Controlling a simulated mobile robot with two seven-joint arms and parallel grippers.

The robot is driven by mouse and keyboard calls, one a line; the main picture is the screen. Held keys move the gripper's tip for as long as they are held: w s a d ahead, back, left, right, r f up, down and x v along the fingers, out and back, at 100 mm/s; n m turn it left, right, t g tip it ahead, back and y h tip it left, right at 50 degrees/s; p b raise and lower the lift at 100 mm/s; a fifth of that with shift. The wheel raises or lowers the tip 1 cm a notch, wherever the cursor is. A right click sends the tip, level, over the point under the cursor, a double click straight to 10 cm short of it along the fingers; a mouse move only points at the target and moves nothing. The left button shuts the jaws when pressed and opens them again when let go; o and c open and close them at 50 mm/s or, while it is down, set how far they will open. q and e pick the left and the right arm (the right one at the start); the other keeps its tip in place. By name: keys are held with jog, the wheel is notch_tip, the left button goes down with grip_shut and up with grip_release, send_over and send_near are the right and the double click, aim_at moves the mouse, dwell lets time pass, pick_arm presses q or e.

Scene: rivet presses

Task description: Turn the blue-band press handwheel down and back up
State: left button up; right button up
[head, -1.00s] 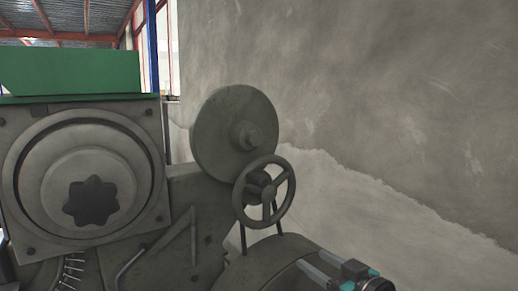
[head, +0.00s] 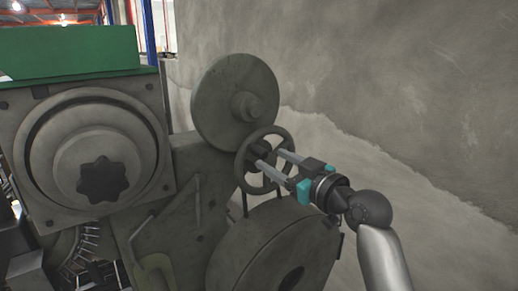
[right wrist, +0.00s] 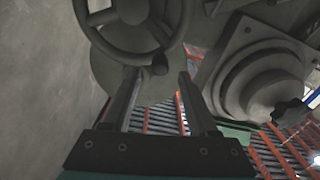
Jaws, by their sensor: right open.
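The grey handwheel (head: 240,166) stands on the side of a grey press, below and right of a large round disc. No blue band shows on the press. My right gripper (head: 268,158) reaches in from the right with its two fingers apart, and its tips overlap the wheel in the head view. In the right wrist view the handwheel (right wrist: 107,42) fills the upper middle, and the open gripper's fingers (right wrist: 160,76) point at its lower rim. My left gripper is not in view.
The large disc (head: 235,100) stands close above the wheel. A curved grey housing (head: 245,255) lies just below the gripper. The press front with its round plate (head: 60,150) is at the left. A bare wall (head: 400,90) stands behind, at the right.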

aim_at(266, 156)
jog(key=shift+p+x, duration=0.45)
jog(key=shift+x, duration=2.75)
grip_shut()
